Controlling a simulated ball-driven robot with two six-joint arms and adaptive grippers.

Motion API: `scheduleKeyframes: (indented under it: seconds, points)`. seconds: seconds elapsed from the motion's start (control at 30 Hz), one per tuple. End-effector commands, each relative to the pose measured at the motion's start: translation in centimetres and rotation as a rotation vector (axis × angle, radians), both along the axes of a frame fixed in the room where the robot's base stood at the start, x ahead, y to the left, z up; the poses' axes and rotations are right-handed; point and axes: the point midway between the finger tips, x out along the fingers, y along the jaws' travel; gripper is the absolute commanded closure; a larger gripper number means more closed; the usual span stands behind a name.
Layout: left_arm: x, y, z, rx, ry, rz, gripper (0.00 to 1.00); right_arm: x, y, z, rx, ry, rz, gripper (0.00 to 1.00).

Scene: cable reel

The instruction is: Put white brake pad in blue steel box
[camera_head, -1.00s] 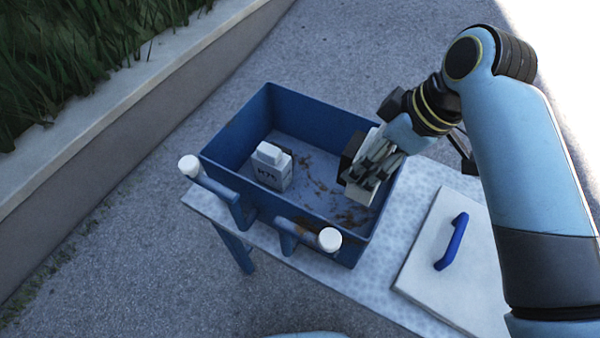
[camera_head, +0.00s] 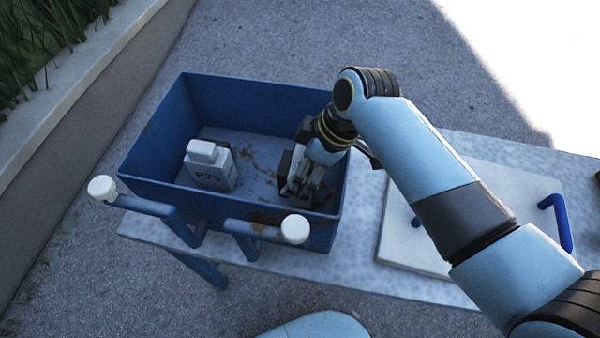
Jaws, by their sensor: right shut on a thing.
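The blue steel box (camera_head: 222,207) stands open on the table, with rust marks on its floor. My right gripper (camera_head: 298,190) is inside the box at its right end, pointing down. It is shut on a pale piece, which I take to be the white brake pad (camera_head: 297,158). The fingers hide most of the pad, and I cannot tell whether it touches the box floor. My left gripper is not in view.
A white block marked R75 (camera_head: 209,168) stands in the box's left part. Two blue handles with white knobs (camera_head: 102,188) (camera_head: 295,229) stick out at the front. A white lid-like panel (camera_head: 480,205) with a blue handle (camera_head: 556,222) lies on the speckled table (camera_head: 350,270) to the right.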

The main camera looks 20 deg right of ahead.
Motion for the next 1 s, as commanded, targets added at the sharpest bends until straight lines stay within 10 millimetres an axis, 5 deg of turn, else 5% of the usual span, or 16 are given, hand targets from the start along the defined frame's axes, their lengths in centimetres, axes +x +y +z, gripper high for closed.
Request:
scheduleKeyframes:
  seconds: [0.2, 0.57, 0.6, 0.7, 1.0]
  points:
    - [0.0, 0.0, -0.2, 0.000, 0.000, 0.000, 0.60, 0.1, 0.0, -2.5, 0.000, -0.001, 0.000, 0.74]
    - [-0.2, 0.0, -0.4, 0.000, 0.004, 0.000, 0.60, 0.1, 0.0, -2.8, 0.001, -0.002, 0.000, 0.74]
    - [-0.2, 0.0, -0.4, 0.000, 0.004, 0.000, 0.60, -0.1, 0.0, -2.9, 0.000, 0.001, 0.000, 0.14]
    - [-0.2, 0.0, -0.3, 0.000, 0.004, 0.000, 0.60, -0.1, 0.0, -2.9, 0.000, 0.001, 0.000, 0.01]
    - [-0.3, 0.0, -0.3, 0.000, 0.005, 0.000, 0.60, 0.0, 0.0, -2.8, -0.001, 0.001, 0.000, 0.00]
